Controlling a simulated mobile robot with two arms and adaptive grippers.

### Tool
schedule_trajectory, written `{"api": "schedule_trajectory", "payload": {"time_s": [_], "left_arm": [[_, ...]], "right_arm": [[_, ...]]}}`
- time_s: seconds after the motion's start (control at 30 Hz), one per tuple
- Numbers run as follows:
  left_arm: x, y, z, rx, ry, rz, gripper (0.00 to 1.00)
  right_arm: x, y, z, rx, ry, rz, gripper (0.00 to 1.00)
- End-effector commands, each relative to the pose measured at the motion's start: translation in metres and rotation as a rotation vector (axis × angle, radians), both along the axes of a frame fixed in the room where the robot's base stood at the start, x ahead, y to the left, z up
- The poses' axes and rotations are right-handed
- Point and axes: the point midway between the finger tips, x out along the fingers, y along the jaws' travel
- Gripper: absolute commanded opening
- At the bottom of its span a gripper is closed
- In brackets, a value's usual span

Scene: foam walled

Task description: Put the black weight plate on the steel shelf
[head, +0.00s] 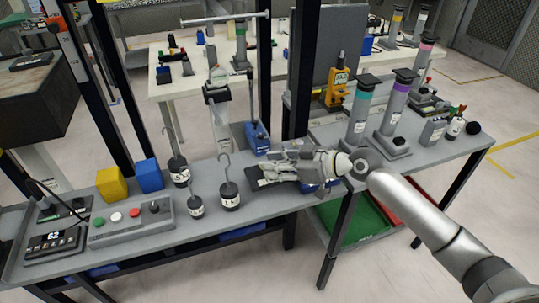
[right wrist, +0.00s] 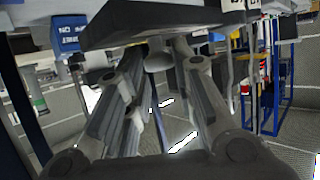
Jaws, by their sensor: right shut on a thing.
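My right gripper (head: 275,163) reaches in from the right over the grey metal bench. It is shut on a dark flat slab (head: 262,182), which looks like the black weight plate and is partly hidden by the fingers. In the right wrist view the fingers (right wrist: 155,65) run up to this dark slab (right wrist: 165,22), which crosses the top. I cannot tell whether the slab touches the bench. The grey metal surface (head: 140,250) in front may be the steel shelf; I cannot tell for sure. My left gripper is not in view.
Several black hooked weights, one of them near the gripper (head: 230,196), stand to its left. A yellow block (head: 111,184), a blue block (head: 149,175) and a button box (head: 130,222) are further left. Tall grey cylinders (head: 361,112) stand right. A dark post (head: 301,70) rises behind.

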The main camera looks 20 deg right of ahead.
Motion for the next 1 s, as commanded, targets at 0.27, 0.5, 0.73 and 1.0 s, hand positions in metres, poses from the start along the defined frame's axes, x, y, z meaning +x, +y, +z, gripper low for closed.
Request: {"api": "schedule_trajectory", "payload": {"time_s": [0.27, 0.5, 0.73, 1.0], "left_arm": [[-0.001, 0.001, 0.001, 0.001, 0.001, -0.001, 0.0], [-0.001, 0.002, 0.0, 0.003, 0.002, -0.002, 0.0], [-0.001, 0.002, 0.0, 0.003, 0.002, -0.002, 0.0], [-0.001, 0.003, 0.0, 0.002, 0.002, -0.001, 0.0]], "right_arm": [[0.001, 0.001, -0.02, 0.006, -0.007, -0.002, 0.0], [0.001, 0.001, -0.047, 0.007, -0.007, -0.002, 0.0], [0.001, 0.0, -0.049, 0.005, -0.01, -0.002, 0.0], [0.0, 0.0, -0.054, 0.001, -0.001, 0.0, 0.45]]}}
